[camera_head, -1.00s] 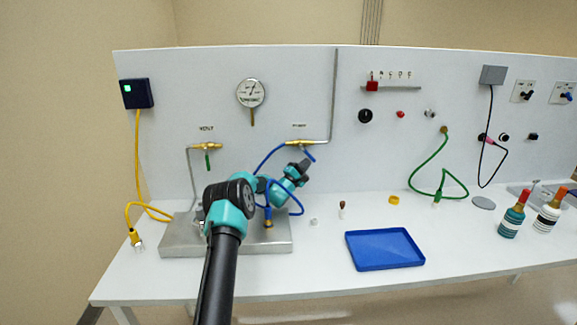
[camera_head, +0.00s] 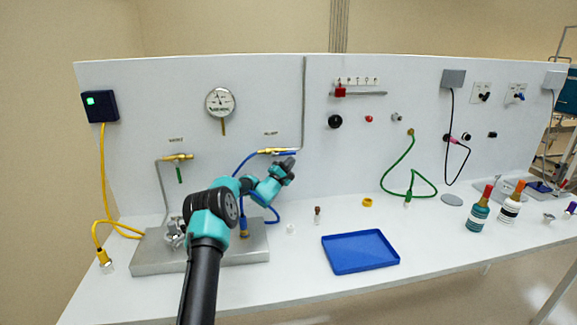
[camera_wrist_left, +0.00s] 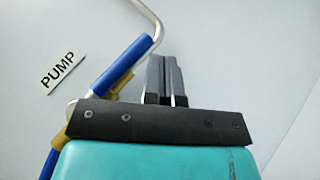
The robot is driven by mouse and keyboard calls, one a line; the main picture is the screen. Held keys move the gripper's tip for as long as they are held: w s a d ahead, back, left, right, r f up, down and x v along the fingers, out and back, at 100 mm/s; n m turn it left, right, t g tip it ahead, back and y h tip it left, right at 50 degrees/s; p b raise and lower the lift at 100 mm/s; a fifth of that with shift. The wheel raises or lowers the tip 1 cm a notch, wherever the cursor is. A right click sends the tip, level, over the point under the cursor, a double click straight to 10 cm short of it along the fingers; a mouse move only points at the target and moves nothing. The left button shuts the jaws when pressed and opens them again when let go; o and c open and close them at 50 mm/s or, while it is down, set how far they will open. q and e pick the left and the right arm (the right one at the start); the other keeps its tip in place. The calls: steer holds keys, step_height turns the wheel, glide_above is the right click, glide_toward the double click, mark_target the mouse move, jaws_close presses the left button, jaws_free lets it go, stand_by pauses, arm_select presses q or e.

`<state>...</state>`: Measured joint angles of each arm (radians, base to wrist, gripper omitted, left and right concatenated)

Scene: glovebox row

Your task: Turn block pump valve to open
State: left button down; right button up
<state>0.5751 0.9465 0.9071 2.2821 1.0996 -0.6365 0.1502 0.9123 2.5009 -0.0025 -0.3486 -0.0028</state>
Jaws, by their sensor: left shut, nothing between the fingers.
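The pump valve is a brass fitting (camera_head: 268,151) on the panel under the small PUMP label, with a blue lever handle (camera_head: 285,153). The handle now lies nearly level, roughly in line with the valve body and pipe. In the left wrist view the blue handle (camera_wrist_left: 122,62) runs diagonally beside the PUMP label (camera_wrist_left: 63,72), with part of the brass body (camera_wrist_left: 122,82) showing. My left gripper (camera_head: 290,162) is just below the handle's right end. Its dark fingers (camera_wrist_left: 164,72) are shut and empty, beside the handle; contact cannot be told. My right gripper is out of view.
The vent valve (camera_head: 178,157) with its green handle is to the left, below the gauge (camera_head: 220,101). A blue hose (camera_head: 246,165) hangs below the pump valve near my arm. A metal block (camera_head: 150,257) and a blue tray (camera_head: 360,251) stand on the table.

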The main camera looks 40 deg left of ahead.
arm_select(q)
steer(key=shift+r, duration=0.1)
stand_by(0.6)
steer(key=v, duration=0.7)
steer(key=shift+s, duration=0.2)
steer(key=shift+d, duration=0.1)
stand_by(0.6)
